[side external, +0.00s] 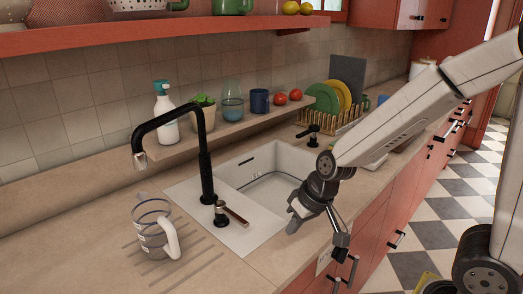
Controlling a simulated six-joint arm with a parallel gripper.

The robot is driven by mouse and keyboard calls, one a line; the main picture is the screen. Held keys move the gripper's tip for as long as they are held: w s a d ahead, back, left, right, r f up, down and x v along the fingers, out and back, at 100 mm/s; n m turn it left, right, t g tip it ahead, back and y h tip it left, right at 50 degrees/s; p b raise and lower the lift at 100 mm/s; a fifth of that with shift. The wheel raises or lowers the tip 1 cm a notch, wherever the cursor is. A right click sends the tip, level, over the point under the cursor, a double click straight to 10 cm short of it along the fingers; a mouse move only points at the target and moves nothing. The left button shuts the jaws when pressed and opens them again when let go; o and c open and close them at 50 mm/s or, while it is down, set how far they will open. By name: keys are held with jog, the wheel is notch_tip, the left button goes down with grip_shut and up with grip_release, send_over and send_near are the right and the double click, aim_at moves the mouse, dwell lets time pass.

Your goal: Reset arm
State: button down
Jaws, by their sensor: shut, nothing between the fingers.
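My gripper (294,226) hangs at the front right edge of the white sink, pointing down, below my pale arm. It is shut and empty. Its grey fingers are small in this view, and nothing shows in them. A clear and grey canister or jug (152,216) with a pale handle stands upright on the counter at the lower left, well apart from my gripper.
The sink (225,215) has a tall black faucet (206,160). A dish rack (330,122) stands beyond. Open counter lies left.

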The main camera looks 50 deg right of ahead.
jog(key=s+d+f+n+g+h, duration=0.1)
jog(key=s+d+f, duration=0.2)
jog(key=s+d, duration=0.1)
jog(key=shift+s+n+g+h, duration=0.3)
jog(key=shift+s+h, duration=0.1)
jog(key=shift+s, duration=0.05)
